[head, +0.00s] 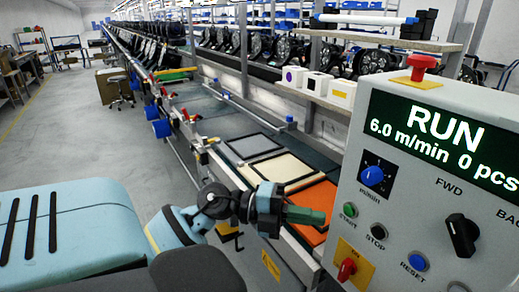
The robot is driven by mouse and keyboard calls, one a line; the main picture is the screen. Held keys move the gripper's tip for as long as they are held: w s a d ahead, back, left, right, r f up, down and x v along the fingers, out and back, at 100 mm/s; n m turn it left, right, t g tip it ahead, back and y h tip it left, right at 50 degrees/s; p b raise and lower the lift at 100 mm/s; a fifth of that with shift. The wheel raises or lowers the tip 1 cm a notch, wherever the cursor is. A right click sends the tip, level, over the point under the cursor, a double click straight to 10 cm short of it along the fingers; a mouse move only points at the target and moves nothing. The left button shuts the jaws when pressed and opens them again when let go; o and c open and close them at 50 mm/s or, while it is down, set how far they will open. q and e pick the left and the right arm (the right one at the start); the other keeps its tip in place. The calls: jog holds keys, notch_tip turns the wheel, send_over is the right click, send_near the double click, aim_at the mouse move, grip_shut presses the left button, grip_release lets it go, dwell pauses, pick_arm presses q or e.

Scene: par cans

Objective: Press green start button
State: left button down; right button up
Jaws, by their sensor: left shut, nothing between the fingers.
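The green START button (349,210) is on the left part of the grey control panel (405,215), above the black STOP button (378,231). The panel's display (437,137) reads RUN, 6.0 m/min, 0 pcs. My left gripper (322,216) is shut and empty, its dark green tip pointing right at the START button. In the picture a small gap shows between tip and button; the depth between them is hard to tell. My right gripper is not in view.
A red mushroom button (422,64) stands on top of the panel. A red switch (346,269), a blue RESET button (417,261), a blue speed knob (372,175) and a black selector (461,235) are nearby. The conveyor with flat panels (284,168) runs behind my gripper.

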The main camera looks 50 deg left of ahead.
pick_arm(q)
jog(key=b+v, duration=0.1)
jog(key=v, duration=0.7)
jog(key=shift+w+a+f, duration=0.15)
jog(key=shift+a+f, duration=0.15)
jog(key=shift+f, duration=0.05)
jog(key=shift+d, duration=0.1)
dwell(0.4)
